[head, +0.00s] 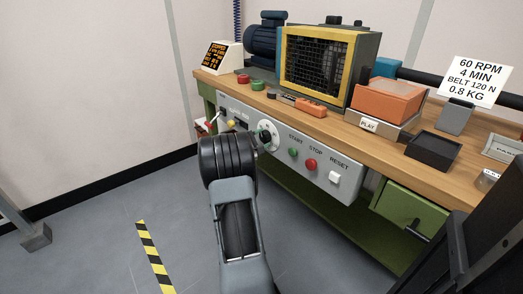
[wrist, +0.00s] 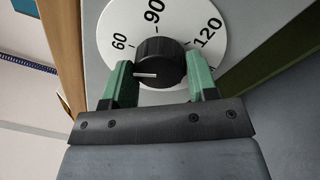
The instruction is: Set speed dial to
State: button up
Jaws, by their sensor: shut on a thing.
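The speed dial is a black knob (wrist: 159,62) with a white pointer line on a white round scale (wrist: 185,18). In the wrist view the scale shows 60, 90 and 120, and the pointer line points left, below the 60 mark. My gripper (wrist: 160,84) has its two green fingers on either side of the knob, shut on it. In the head view the dial (head: 267,132) sits on the grey front panel (head: 228,101), and my arm hides part of that panel and the fingers. A white card (head: 476,80) reads 60 RPM, 4 MIN, BELT 120 N, 0.8 KG.
Right of the dial are the green START button (head: 292,152), red STOP button (head: 310,164) and white RESET button (head: 335,177). A red-tipped lever (head: 209,126) is left of it. The wooden bench (head: 345,128) carries a caged machine (head: 325,62). Open floor lies left.

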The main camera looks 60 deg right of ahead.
jog(key=m+b, duration=0.1)
jog(key=b, duration=0.1)
jog(key=m+b, duration=0.2)
jog(key=shift+f, duration=0.4)
jog(key=b, duration=0.1)
jog(key=m+b, duration=0.1)
jog(key=shift+r+m+g+b, duration=0.2)
jog(key=shift+m+g+b, duration=0.1)
jog(key=shift+r, duration=0.1)
jog(key=o, duration=0.9)
jog(key=shift+o, duration=0.2)
jog(key=shift+r, duration=0.1)
jog(key=shift+w+a, duration=0.25)
jog(key=shift+a, duration=0.25)
jog(key=p+v, duration=0.3)
jog(key=v, duration=0.9)
jog(key=shift+a, duration=0.35)
